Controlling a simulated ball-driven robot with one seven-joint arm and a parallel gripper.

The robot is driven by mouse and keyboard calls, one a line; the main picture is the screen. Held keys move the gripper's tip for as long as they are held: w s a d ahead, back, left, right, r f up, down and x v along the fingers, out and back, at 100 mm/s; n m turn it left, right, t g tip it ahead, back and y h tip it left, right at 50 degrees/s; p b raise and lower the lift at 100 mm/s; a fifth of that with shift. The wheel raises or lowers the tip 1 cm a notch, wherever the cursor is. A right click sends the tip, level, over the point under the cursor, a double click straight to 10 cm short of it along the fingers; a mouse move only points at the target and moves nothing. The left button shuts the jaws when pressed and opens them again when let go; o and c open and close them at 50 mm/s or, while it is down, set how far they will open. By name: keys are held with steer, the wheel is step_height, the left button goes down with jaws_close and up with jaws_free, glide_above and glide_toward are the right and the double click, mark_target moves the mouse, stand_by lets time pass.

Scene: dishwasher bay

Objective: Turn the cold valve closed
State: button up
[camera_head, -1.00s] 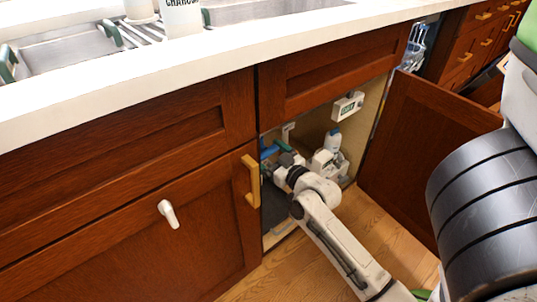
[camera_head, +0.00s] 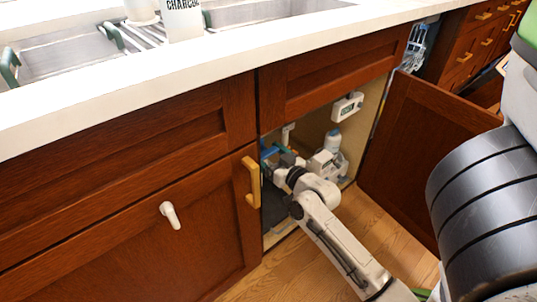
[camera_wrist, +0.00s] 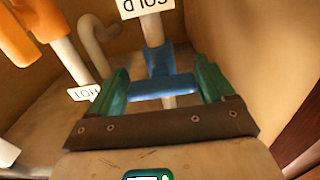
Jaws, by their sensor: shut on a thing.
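The cold valve has a blue handle (camera_wrist: 150,90) on a blue body (camera_wrist: 159,60), on a pale pipe. A white tag (camera_wrist: 146,7) above it reads "COLD" upside down. My gripper (camera_wrist: 164,86) has its green fingers on either side of the blue handle, shut on it. In the head view my gripper (camera_head: 285,159) reaches into the open cabinet under the sink, beside blue parts (camera_head: 268,151) that it partly hides. The orange hot valve (camera_wrist: 42,18) is at upper left in the wrist view, with a "HOT" tag (camera_wrist: 84,93).
The right cabinet door (camera_head: 422,145) stands open. The left door (camera_head: 130,225) is shut. A bottle (camera_head: 333,141) stands inside, right of my gripper, below a small white box (camera_head: 347,107). The cabinet's side wall (camera_wrist: 240,50) is close on the right in the wrist view.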

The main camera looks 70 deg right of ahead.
steer(key=o, duration=0.9)
steer(key=p+v, duration=0.2)
steer(key=v, duration=0.8)
steer(key=shift+s+a+p, duration=0.25)
steer(key=shift+s+p, duration=0.05)
steer(key=shift+p, duration=0.1)
